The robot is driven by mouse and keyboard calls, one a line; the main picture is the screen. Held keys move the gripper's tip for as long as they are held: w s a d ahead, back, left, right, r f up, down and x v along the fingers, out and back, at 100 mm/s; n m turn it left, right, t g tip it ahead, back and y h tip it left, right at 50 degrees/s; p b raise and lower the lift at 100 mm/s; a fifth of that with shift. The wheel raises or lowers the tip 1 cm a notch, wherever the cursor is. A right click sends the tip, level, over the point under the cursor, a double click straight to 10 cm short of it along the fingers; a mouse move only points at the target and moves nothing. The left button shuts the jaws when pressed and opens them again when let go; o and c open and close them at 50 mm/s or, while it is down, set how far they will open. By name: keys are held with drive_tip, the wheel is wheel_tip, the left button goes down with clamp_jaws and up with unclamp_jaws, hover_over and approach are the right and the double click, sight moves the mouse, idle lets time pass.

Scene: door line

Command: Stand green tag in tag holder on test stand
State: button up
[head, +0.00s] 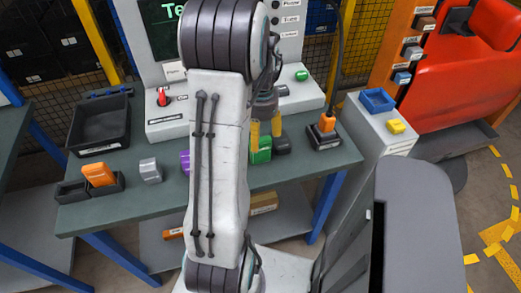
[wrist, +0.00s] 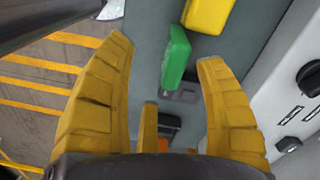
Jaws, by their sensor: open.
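The green tag (head: 262,150) is on the grey-green bench, just right of my arm in the head view. In the wrist view the green tag (wrist: 176,57) shows between and beyond my fingers, nearer the right one, with visible space to both. My gripper (wrist: 163,52) is open and empty, with yellow fingers; its fingers also show above the tag in the head view (head: 265,132). The test stand (head: 170,125) is at the bench's back, its screen partly hidden by my arm. I cannot make out for certain which part is the tag holder.
A dark block (head: 282,145) lies right of the green tag. A yellow block (wrist: 208,12) is close to it in the wrist view. Purple (head: 185,160), silver (head: 150,170) and orange (head: 98,174) pieces and a black tray (head: 100,125) stand left. An orange-and-black device (head: 325,130) stands right.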

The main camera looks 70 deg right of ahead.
sight(261, 141)
drive_tip(key=shift+d+r+m, duration=0.2)
drive_tip(key=shift+d+m, duration=0.25)
drive_tip(key=shift+m, duration=0.25)
drive_tip(key=m, duration=0.3)
drive_tip(key=shift+f+m, duration=0.2)
drive_tip(key=shift+m, duration=0.4)
drive_tip(key=shift+d+f+p, duration=0.15)
drive_tip(key=shift+f+p, duration=0.1)
drive_tip(key=shift+f, duration=1.5)
drive_tip(key=shift+d+f+p, duration=0.15)
drive_tip(key=shift+f+p, duration=0.05)
drive_tip(key=shift+f, duration=1.55)
drive_tip(key=shift+o, duration=0.2)
clamp_jaws()
